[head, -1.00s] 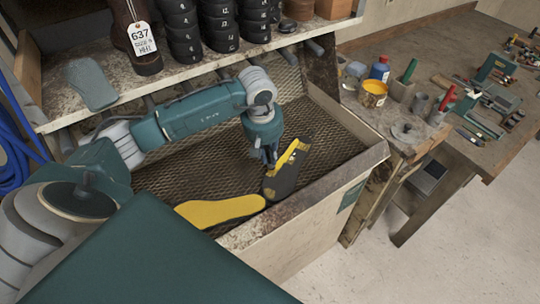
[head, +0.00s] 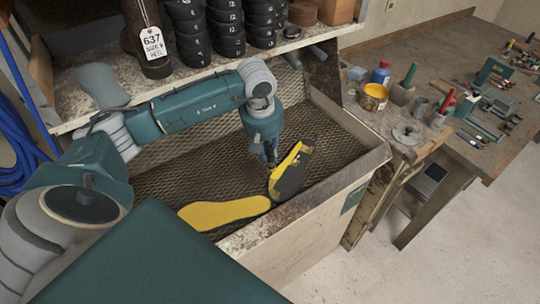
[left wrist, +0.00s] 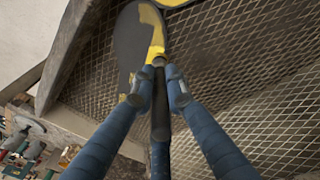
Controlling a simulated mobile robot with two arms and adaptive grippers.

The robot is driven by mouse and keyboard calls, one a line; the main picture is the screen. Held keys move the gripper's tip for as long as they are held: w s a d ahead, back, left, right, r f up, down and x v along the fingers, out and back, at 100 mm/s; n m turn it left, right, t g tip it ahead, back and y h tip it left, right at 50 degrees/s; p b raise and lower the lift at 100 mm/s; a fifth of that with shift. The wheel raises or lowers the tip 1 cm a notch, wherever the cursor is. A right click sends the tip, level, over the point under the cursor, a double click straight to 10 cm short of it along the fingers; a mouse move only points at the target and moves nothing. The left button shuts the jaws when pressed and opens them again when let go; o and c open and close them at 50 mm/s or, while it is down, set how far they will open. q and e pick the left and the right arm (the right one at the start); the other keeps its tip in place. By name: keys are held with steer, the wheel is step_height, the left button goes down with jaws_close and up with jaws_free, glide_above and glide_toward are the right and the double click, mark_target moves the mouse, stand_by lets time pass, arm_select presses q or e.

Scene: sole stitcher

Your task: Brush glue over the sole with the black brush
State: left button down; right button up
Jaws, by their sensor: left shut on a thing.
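A dark sole (head: 288,182) lies on the mesh floor of the bench tray, partly covered with yellow glue (head: 289,158). The dark sole also shows in the left wrist view (left wrist: 130,45). A fully yellow sole (head: 222,213) lies beside it, to the left in the head view. My left gripper (head: 270,160) is at the dark sole's left edge. In the left wrist view, its two fingers (left wrist: 158,92) are closed around the black brush (left wrist: 160,122). The brush's tip is over the yellow part of the dark sole; whether it touches is unclear. My right gripper is not in view.
The mesh tray has a raised front wall (head: 300,213). A shelf above holds stacked black pieces (head: 225,30) and a tag marked 637 (head: 152,42). A yellow can (head: 374,97) and a blue bottle (head: 380,74) stand to the right. Tools lie on the bench at far right.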

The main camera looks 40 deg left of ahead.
arm_select(q)
steer(key=shift+r+p, duration=0.8)
steer(key=shift+r, duration=1.2)
